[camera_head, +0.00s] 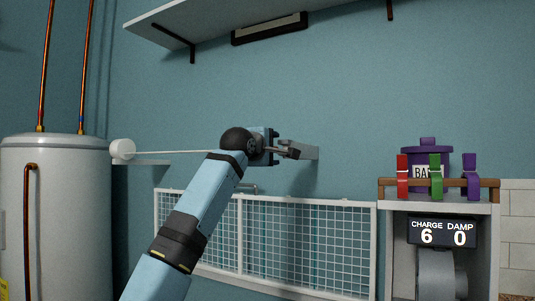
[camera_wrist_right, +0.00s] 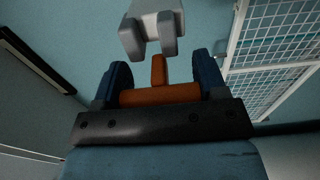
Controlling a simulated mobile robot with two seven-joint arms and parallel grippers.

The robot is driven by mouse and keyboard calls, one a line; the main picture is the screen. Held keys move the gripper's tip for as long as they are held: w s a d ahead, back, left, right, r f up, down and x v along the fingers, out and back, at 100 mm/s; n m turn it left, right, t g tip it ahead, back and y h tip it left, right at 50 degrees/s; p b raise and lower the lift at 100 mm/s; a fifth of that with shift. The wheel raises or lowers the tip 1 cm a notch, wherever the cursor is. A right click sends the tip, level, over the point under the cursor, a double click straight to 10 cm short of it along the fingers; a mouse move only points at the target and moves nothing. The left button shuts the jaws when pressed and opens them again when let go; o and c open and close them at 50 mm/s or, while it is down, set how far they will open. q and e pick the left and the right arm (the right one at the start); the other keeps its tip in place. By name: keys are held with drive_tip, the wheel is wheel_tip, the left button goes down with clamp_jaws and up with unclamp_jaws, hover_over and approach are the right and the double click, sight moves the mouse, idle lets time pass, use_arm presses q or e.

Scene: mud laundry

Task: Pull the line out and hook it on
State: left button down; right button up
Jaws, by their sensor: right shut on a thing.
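The white reel (camera_head: 122,149) is at the left, by the water heater. The pale line (camera_head: 175,152) runs taut from it, nearly level, to behind my right arm. My right gripper (camera_head: 272,147) is near the grey wall hook (camera_head: 309,152). In the right wrist view the gripper (camera_wrist_right: 160,82) is shut on the orange handle (camera_wrist_right: 160,96), whose stem points at the hook's two grey prongs (camera_wrist_right: 151,32). The stem's tip is at the prong ends; I cannot tell whether it touches. The handle is hidden in the head view. My left gripper is not in view.
A white wire rack (camera_head: 300,240) is on the wall below the gripper. A shelf (camera_head: 215,22) is above. At right, a cabinet (camera_head: 391,206) bears a purple jar (camera_head: 430,150) and red, green and purple pegs; its display (camera_head: 442,232) reads CHARGE 6, DAMP 0.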

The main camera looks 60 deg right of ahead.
drive_tip(key=shift+s+f, duration=0.1)
drive_tip(key=shift+s, duration=0.05)
drive_tip(key=o, duration=1)
drive_tip(key=shift+c, duration=0.2)
drive_tip(key=o, duration=0.3)
drive_tip(key=shift+s, duration=0.15)
drive_tip(key=shift+a, duration=0.55)
drive_tip(key=a, duration=0.8)
drive_tip(key=s+a, duration=0.1)
drive_tip(key=a, duration=0.3)
drive_tip(key=shift+a, duration=0.35)
